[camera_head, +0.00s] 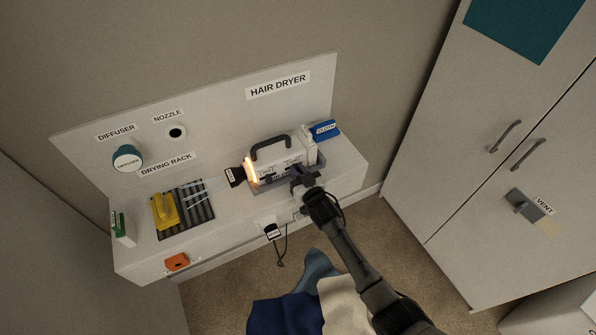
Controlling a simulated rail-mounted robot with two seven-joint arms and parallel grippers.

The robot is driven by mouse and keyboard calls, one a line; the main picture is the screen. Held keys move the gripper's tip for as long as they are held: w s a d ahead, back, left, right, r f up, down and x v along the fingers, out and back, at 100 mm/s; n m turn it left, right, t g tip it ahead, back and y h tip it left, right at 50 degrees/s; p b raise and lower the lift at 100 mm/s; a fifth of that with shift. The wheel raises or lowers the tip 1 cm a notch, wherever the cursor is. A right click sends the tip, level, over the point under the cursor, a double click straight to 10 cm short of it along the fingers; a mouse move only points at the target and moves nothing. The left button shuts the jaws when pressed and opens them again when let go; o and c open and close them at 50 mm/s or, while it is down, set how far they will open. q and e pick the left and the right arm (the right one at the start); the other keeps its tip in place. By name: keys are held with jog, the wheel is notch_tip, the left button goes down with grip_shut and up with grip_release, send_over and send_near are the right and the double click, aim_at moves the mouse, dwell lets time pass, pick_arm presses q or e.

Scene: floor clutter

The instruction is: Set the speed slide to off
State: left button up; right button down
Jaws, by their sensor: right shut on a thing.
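The white hair dryer (284,165) lies in a grey cradle (262,189) on the white shelf, its dark handle arching on top. A bright orange glow shows at its left end, beside a black labelled nozzle piece (235,177). My right gripper (303,175) is at the dryer's front side, shut on a small part there that looks like the speed slide. The jaws cover that part, so its setting cannot be read. The small labels on the dryer are too small to read. My left gripper is not in view.
A drying rack (205,209) with a yellow item (165,211) stands left on the shelf. A blue box (323,130) sits right of the dryer. A plug and cord (273,232) hang in front. Cloths (284,313) lie below; cabinets (470,170) stand right.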

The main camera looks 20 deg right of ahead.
jog(key=shift+s+a, duration=0.1)
jog(key=shift+a, duration=1.15)
jog(key=c, duration=1.1)
grip_release()
jog(key=shift+d, duration=0.1)
jog(key=shift+s, duration=0.6)
jog(key=s, duration=0.8)
jog(key=s+d, duration=0.1)
jog(key=s, duration=0.3)
jog(key=shift+s, duration=0.3)
